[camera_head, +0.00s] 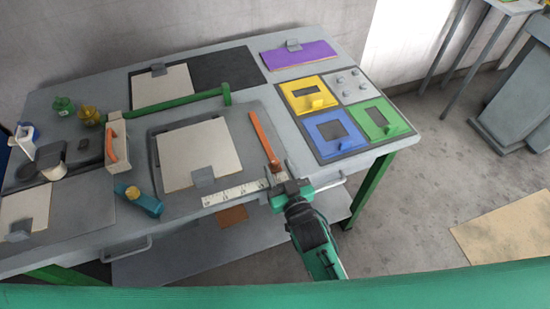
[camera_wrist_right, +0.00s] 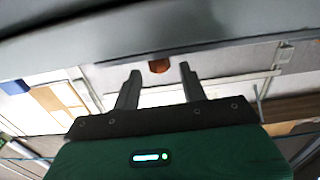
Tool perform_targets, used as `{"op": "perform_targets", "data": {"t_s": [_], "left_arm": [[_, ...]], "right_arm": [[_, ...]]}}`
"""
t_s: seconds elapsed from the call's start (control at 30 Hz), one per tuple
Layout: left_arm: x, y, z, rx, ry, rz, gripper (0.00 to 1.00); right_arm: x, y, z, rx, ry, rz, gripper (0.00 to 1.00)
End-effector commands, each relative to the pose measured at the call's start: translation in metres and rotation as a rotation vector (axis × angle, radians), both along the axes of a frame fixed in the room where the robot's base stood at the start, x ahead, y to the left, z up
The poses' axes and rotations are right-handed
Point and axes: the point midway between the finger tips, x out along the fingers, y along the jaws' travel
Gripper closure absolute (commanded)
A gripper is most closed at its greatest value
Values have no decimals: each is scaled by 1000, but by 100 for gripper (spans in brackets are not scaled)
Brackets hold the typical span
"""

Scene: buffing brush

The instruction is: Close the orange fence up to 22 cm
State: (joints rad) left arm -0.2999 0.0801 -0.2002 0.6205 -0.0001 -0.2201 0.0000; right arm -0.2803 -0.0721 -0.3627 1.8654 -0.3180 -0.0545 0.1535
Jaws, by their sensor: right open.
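The orange fence (camera_head: 262,138) is a thin bar on the grey board (camera_head: 184,119), right of a pale sheet held by a grey clip. Its near end lies by the right end of the white ruler (camera_head: 236,191), whose numbers are too small to read. My right gripper (camera_head: 279,184) is open at the table's front edge, right by the fence's near end. In the right wrist view, an orange-brown block (camera_wrist_right: 159,65) shows between and just beyond the spread fingers (camera_wrist_right: 158,72); contact cannot be told. My left gripper is not in view.
Right of the fence are yellow (camera_head: 308,95), blue (camera_head: 330,133) and green (camera_head: 379,119) plates. A green bar (camera_head: 180,102) runs behind the sheet. The table's front edge has handles.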

Motion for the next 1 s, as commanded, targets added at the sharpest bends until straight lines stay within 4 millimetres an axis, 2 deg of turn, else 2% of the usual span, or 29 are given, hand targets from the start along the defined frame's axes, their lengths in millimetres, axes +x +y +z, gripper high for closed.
{"op": "perform_targets", "data": {"t_s": [0.1, 0.23, 0.63, 0.83, 0.87, 1.0], "left_arm": [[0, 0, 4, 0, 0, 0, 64], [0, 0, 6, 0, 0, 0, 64], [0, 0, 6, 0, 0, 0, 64], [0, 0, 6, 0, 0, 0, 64], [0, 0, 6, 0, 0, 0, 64], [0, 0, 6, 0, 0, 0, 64]], "right_arm": [[17, 5, 2, 1, -1, 0, 57], [27, 9, 1, 1, 0, 0, 57], [32, 11, 0, 1, 1, 0, 57], [32, 10, 0, 1, 0, 0, 96], [32, 10, 0, 1, 0, 0, 100], [32, 11, 0, 1, 0, 0, 100]]}}
